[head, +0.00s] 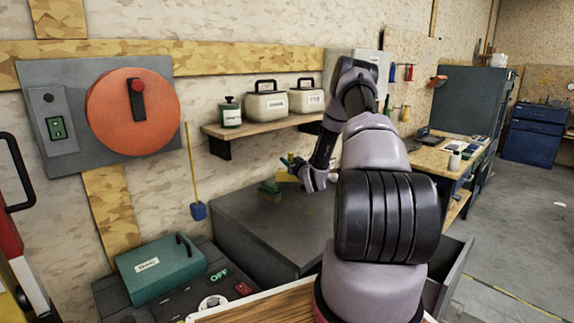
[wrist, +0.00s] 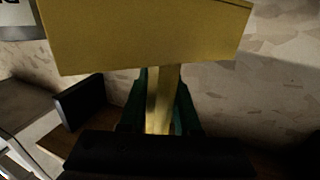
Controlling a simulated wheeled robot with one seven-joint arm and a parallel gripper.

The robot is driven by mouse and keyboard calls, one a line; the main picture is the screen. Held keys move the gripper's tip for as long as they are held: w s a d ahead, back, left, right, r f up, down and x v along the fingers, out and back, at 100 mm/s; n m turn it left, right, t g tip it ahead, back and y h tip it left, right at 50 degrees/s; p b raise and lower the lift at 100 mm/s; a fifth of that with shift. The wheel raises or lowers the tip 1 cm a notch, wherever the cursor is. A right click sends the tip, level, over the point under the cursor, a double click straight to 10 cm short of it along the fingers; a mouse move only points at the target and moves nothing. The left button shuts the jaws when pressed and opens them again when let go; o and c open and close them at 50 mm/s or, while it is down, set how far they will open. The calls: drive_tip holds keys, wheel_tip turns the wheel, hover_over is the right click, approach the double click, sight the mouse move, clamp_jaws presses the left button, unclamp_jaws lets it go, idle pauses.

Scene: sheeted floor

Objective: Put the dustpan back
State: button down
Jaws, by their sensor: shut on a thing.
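The dustpan (wrist: 145,35) is yellow, with a broad flat pan and a narrow handle. In the wrist view my gripper (wrist: 163,100) is shut on the handle, with a green finger on either side and the pan beyond the fingertips. In the head view my gripper (head: 293,164) is over the grey cabinet, in front of the wall and below the shelf; only a small yellow part of the dustpan (head: 287,177) shows there. Whether it touches anything is hard to tell.
The wooden shelf (head: 265,122) above holds several containers. A blue tool with a yellow stick (head: 199,211) is against the wall. A teal case (head: 158,270) lies at the front left.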

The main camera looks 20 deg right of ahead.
drive_tip(key=shift+w+a+f, duration=0.1)
drive_tip(key=shift+w+f, duration=0.15)
drive_tip(key=shift+f, duration=0.55)
drive_tip(key=shift+s+f, duration=0.25)
drive_tip(key=shift+f, duration=0.35)
drive_tip(key=c, duration=0.6)
unclamp_jaws()
drive_tip(key=shift+s+f, duration=0.1)
drive_tip(key=shift+w+r, duration=0.2)
drive_tip(key=shift+r, duration=0.25)
drive_tip(key=s, duration=1.2)
drive_tip(key=shift+r, duration=0.3)
drive_tip(key=shift+d, duration=0.2)
